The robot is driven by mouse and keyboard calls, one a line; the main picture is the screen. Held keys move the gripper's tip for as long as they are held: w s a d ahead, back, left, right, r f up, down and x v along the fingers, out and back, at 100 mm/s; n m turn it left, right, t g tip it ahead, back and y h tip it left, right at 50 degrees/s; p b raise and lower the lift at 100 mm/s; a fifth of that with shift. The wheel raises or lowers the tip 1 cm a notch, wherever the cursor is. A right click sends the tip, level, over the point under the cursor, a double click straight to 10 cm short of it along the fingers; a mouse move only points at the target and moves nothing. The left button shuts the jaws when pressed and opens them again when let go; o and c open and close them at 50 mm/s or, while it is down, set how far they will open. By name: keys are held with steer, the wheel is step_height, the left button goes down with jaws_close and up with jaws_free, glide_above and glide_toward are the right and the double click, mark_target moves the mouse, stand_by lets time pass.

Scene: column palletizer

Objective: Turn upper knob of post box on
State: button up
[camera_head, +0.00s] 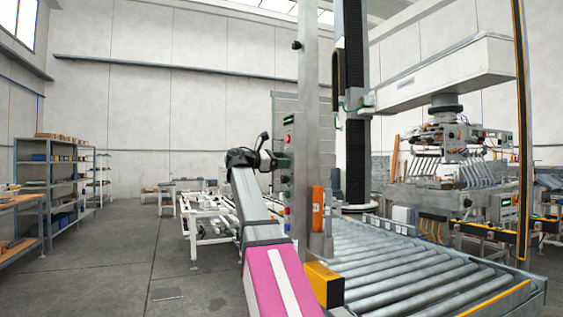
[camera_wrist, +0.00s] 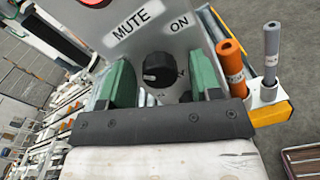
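The post box (camera_wrist: 196,36) is a grey panel with the labels MUTE and ON, filling the top middle of the wrist view. A black round knob (camera_wrist: 160,68) sits below these labels, its pointer direction hard to read. My gripper (camera_wrist: 163,73) is open, with one green finger on each side of this knob and a visible gap to each. I cannot tell how deep the fingers reach. In the head view, my gripper (camera_head: 268,153) is at the post box (camera_head: 287,165) on the metal column, and hides part of its front.
An orange cylinder (camera_head: 318,208) stands beside the column; the wrist view shows an orange one (camera_wrist: 231,60) and a grey one (camera_wrist: 271,52). A roller conveyor (camera_head: 410,265) fills the right. Shelves (camera_head: 50,175) stand far left, with open floor between.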

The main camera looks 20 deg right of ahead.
steer(key=c, duration=0.8)
steer(key=shift+m, duration=0.4)
steer(key=shift+r+m+t, duration=0.1)
steer(key=shift+m+t, duration=0.2)
steer(key=shift+m, duration=7)
steer(key=o, duration=0.9)
